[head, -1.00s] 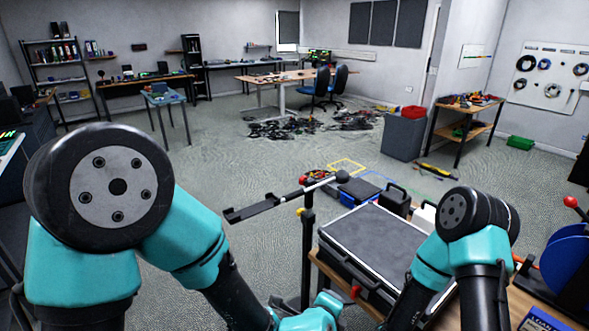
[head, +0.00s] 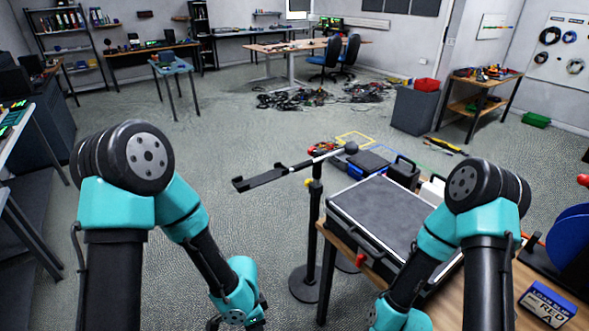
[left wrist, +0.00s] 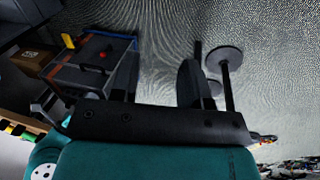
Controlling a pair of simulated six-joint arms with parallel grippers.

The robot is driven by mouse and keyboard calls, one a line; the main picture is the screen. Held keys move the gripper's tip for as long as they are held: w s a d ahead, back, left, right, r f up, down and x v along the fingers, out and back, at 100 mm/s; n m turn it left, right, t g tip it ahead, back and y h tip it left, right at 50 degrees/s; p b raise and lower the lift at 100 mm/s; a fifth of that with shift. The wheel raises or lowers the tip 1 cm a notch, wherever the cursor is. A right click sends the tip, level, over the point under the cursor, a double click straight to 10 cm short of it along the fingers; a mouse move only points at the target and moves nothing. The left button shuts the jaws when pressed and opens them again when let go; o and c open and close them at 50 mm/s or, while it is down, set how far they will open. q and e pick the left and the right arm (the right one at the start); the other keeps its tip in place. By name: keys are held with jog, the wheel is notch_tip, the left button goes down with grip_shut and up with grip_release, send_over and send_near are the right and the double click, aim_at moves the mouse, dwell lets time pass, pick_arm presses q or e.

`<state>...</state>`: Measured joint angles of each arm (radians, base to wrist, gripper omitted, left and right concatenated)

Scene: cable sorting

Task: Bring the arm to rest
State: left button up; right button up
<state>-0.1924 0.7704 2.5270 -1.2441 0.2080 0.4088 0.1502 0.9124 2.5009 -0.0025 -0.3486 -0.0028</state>
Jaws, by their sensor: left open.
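My left arm hangs down at the left of the head view, its elbow bent and its teal wrist (head: 240,289) low over the carpet. My left gripper shows in the left wrist view (left wrist: 160,65), its two dark fingers wide apart with nothing between them. In the head view that gripper is mostly hidden below the wrist at the bottom edge. My right arm (head: 440,235) reaches down in front of the bench at the right. Its gripper is below the picture edge.
A black stand (head: 314,235) with a holder bar rises right of my left wrist. A wooden bench (head: 480,290) carries a dark-topped case (head: 385,215), a blue reel (head: 578,240) and a blue box (head: 547,301). Tangled cables (head: 300,98) lie far back. Carpet left of the stand is clear.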

pick_arm(q)
jog(key=s+a+f+n+t+h, duration=0.2)
jog(key=a+f+n, duration=0.7)
jog(key=n, duration=0.5)
jog(key=shift+s+a+t+h, duration=0.35)
jog(key=shift+s+a, duration=0.45)
jog(key=shift+a, duration=0.3)
